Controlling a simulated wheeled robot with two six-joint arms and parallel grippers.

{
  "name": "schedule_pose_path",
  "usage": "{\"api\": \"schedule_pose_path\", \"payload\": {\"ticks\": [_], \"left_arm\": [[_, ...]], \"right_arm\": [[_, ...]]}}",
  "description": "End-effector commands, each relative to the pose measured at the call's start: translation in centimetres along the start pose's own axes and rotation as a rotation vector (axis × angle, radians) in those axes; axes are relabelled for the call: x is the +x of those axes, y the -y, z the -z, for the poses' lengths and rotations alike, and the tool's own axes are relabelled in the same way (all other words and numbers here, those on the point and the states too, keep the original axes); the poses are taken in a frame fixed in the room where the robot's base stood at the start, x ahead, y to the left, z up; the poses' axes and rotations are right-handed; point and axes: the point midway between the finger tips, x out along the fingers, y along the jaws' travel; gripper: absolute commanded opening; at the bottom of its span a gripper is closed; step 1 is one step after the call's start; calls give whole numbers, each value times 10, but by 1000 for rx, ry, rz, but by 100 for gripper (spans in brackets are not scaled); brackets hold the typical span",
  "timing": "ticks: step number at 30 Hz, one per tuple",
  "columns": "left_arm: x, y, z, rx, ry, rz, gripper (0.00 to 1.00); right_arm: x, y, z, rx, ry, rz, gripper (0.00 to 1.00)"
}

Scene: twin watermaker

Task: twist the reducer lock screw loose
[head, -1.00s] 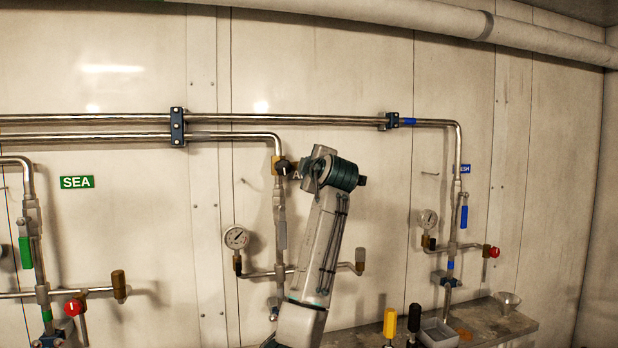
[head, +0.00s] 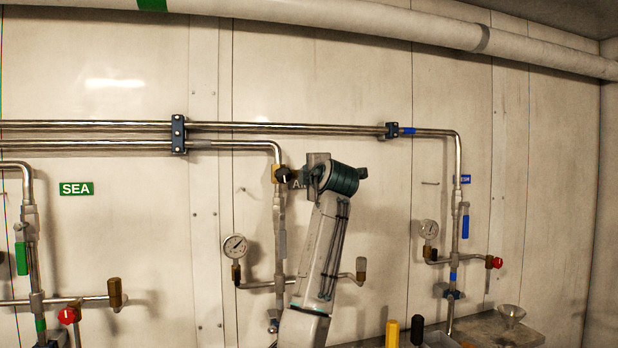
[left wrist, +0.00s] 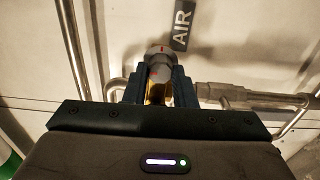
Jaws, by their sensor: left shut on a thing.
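The reducer (head: 277,173) is a brass block on the vertical pipe below the bend, left of the arm in the head view. My left gripper (head: 288,175) reaches it from the right. Its dark end covers the lock screw there. In the left wrist view, the blue fingers of my left gripper (left wrist: 160,88) are shut around the lock screw, a grey round part (left wrist: 158,55) with a red mark on its top. Brass (left wrist: 157,93) shows between the fingers. My right gripper is not in view.
The AIR sign (left wrist: 181,25) is on the wall behind, partly covered by my arm in the head view. A pressure gauge (head: 235,246) is at the lower left. Steel pipes (head: 330,128) run along the wall. A grey bench (head: 490,330) is at the lower right.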

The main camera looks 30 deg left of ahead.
Motion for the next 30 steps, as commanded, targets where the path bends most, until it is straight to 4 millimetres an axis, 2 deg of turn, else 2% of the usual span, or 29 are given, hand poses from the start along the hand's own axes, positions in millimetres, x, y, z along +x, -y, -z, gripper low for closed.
{"api": "schedule_pose_path", "payload": {"ticks": [5,6,9,20,26,30], "left_arm": [[0,2,-1,0,0,4,1],[0,2,-1,0,0,4,28],[0,2,0,1,0,3,45],[-4,1,0,0,1,0,45],[-30,3,-1,-2,3,-1,45],[-57,3,-1,-3,3,0,45]], "right_arm": [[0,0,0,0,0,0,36],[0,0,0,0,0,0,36],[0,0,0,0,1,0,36],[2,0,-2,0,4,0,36],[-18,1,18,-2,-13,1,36],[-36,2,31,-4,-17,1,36]]}}
